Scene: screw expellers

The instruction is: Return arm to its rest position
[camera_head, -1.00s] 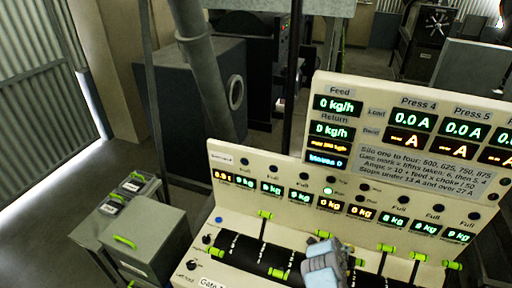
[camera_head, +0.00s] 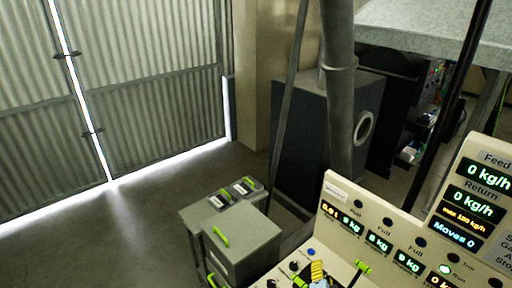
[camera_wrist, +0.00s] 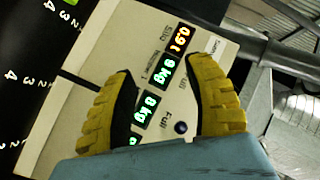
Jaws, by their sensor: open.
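My gripper (camera_wrist: 160,68) shows its two yellow, ridged fingers spread apart in the wrist view, with nothing between them. Behind them is the cream control panel (camera_wrist: 108,45) with lit displays and a dark round button. In the head view only a small yellow part of my gripper (camera_head: 318,270) shows at the bottom edge, in front of the panel's left end, near its knobs (camera_head: 294,266). The rest of my arm is out of that view. I cannot tell whether the fingers touch the panel.
A grey box with a green handle (camera_head: 240,245) stands left of the panel, by a small table with two small dark cases (camera_head: 246,186). A slanting grey pipe (camera_head: 338,100) and a dark machine (camera_head: 305,125) stand behind. The floor (camera_head: 135,225) at left is clear.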

